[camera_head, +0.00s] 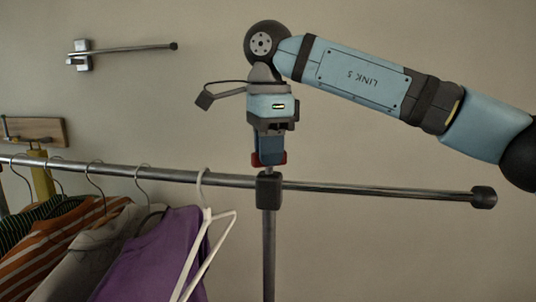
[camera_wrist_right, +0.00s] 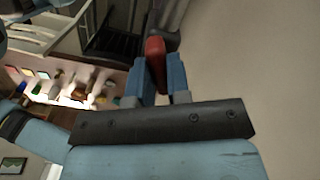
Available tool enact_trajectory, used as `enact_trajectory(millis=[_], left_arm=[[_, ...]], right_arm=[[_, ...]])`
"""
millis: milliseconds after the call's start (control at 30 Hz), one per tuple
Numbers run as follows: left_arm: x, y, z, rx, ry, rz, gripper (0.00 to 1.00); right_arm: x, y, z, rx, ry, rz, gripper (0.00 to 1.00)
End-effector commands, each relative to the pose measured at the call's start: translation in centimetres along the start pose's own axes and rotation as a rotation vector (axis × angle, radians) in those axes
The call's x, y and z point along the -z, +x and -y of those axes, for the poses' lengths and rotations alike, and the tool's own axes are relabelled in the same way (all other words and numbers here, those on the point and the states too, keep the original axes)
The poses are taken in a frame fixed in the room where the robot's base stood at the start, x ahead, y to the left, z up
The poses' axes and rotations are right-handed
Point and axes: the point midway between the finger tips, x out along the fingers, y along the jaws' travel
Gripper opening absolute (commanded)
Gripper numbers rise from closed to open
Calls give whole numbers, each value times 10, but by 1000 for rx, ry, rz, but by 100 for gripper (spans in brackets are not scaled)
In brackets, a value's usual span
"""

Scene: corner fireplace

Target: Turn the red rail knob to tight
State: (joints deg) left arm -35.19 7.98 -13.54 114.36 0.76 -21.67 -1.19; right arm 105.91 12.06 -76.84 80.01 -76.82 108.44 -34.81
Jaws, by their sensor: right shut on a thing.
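The red rail knob (camera_head: 255,159) sits on top of the black joint where the clothes rail (camera_head: 370,189) meets its upright post. My right gripper (camera_head: 270,158) comes down on it from above, its blue fingers on the knob and hiding its middle. In the right wrist view the red knob (camera_wrist_right: 155,52) shows between the two blue fingers (camera_wrist_right: 160,80), which are shut on it. My left gripper is in neither view.
Several garments, among them a purple one (camera_head: 155,255), hang on the rail at the left. A white hanger (camera_head: 203,235) hangs empty close to the post. A wall-mounted bar (camera_head: 125,49) is at the upper left. The rail's right end is bare.

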Motion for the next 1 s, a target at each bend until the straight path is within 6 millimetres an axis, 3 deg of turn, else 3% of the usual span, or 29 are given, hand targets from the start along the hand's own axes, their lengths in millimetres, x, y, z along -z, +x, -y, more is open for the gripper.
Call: enact_trajectory(millis=[500, 1000], left_arm=[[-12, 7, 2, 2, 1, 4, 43], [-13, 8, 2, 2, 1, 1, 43]], right_arm=[[0, 2, 0, -1, 393, -2, 0], [0, 2, 0, -2, 504, -3, 0]])
